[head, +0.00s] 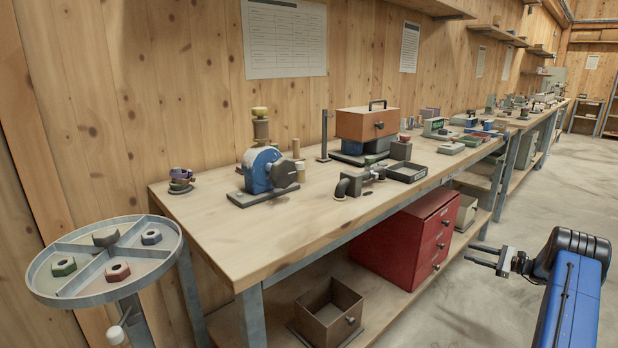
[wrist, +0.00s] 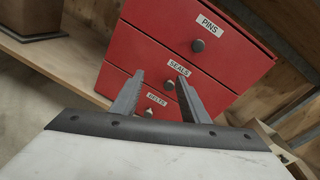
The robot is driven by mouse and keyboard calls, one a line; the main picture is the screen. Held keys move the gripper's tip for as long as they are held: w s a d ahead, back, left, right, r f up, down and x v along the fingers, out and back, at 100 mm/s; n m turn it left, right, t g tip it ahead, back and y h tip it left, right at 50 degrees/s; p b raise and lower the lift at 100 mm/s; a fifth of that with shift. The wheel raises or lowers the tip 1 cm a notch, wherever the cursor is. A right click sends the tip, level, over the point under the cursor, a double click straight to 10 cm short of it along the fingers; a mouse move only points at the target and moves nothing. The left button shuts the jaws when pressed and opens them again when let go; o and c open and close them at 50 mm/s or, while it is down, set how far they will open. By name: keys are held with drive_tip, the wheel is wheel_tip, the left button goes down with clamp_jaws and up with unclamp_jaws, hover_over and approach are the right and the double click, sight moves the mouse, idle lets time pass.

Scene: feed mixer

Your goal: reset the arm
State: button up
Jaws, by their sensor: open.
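My gripper (head: 490,257) is at the right of the head view, in front of the workbench, over the open floor. In the wrist view my gripper (wrist: 155,82) shows two grey fingers spread apart with nothing between them. Beyond the fingers stands a red drawer cabinet (wrist: 160,30) with drawers labelled PINS and SEALS and a lower label that is hard to read. The cabinet (head: 407,235) also shows in the head view on the bench's lower shelf. Its drawers look shut.
The workbench (head: 225,225) carries a blue machine (head: 262,170), a brown box (head: 367,124) and several small parts. A round divided tray (head: 103,295) with several nuts stands at left. An open brown bin (head: 328,312) sits on the lower shelf. Floor (head: 555,190) at right is clear.

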drive_tip(key=s+a+r+n+g, duration=0.3)
drive_tip(key=a+r, duration=0.5)
drive_tip(key=a, duration=0.2)
drive_tip(key=s+a+r+n+g, duration=0.2)
drive_tip(key=s+a+r+n, duration=0.1)
drive_tip(key=a+r, duration=0.65)
drive_tip(key=s+a+r+n+g+h, duration=0.2)
drive_tip(key=s+a+r, duration=0.3)
drive_tip(key=s+a, duration=0.25)
drive_tip(key=s+a+r+n+g+h, duration=0.1)
drive_tip(key=s+a+r+n+h, duration=0.15)
drive_tip(key=s+a+r, duration=0.4)
drive_tip(key=s+a+r+n+h, duration=0.15)
drive_tip(key=s+a, duration=0.25)
drive_tip(key=s, duration=0.4)
drive_tip(key=s+a+n+g+h, duration=0.1)
drive_tip(key=s+a+n, duration=0.25)
drive_tip(key=s, duration=0.45)
drive_tip(key=s+a+n+h, duration=0.1)
drive_tip(key=s+a, duration=0.3)
drive_tip(key=s, duration=0.3)
drive_tip(key=s+f+n+t+h, duration=0.1)
drive_tip(key=s+f+n+h, duration=0.1)
drive_tip(key=s, duration=0.8)
drive_tip(key=s+f+n+t+h, duration=0.1)
drive_tip(key=s+f+n+h, duration=0.1)
drive_tip(key=s, duration=0.7)
drive_tip(key=shift+s+d+f+n, duration=0.35)
drive_tip(key=shift+d+n, duration=0.1)
drive_tip(key=shift+n, duration=0.4)
